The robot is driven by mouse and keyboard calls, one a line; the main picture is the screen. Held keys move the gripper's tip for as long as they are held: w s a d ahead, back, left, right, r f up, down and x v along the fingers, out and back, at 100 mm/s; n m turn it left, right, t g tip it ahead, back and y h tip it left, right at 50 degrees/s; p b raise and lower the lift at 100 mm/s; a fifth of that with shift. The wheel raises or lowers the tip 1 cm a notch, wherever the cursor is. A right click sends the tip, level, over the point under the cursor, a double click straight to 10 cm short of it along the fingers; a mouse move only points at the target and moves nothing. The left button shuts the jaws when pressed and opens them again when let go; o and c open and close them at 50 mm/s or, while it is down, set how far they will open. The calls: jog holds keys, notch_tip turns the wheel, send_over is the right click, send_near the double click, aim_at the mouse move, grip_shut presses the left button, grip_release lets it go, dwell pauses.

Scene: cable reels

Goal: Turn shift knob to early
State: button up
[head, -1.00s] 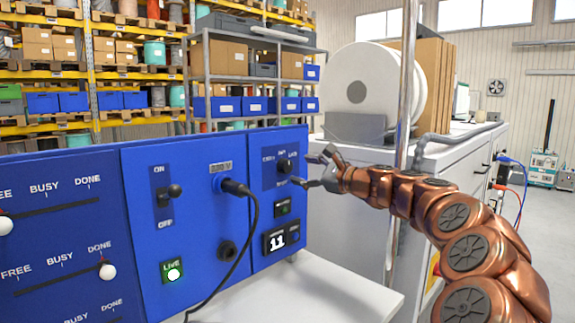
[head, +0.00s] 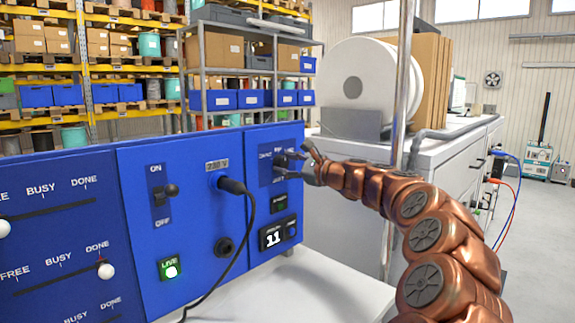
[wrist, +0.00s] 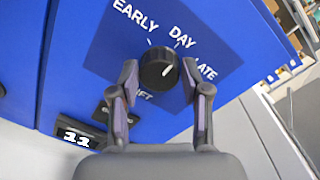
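The shift knob (wrist: 157,69) is black and round, on a dark blue plate with the labels EARLY, DAY and LATE above it and SHIFT below. Its white mark points up and right in the wrist view, on the DAY-to-LATE side, away from EARLY. In the head view the knob (head: 281,160) is partly hidden by my gripper (head: 294,160). My gripper (wrist: 159,74) is open, with one finger on each side of the knob. A gap shows on both sides, so the fingers do not appear to touch it.
Below the knob are a small button plate and a display reading 11 (head: 272,239). A black cable (head: 250,225) hangs from the socket left of the knob. A toggle switch (head: 167,191) is farther left. A metal post (head: 401,110) stands behind my arm.

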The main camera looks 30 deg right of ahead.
jog(key=c, duration=0.7)
jog(key=shift+o, duration=0.2)
jog(key=shift+b, duration=0.4)
jog(key=shift+f+n+b, duration=0.2)
jog(key=shift+n+b, duration=0.85)
jog(key=shift+n, duration=0.05)
jog(key=n+b, duration=0.4)
jog(key=b, duration=0.1)
jog(key=n+b, duration=0.4)
jog(key=shift+a+n, duration=0.1)
jog(key=shift+n, duration=0.2)
jog(key=shift+r+n+h, duration=0.15)
jog(key=shift+n+h, duration=0.25)
jog(key=shift+g+b, duration=0.3)
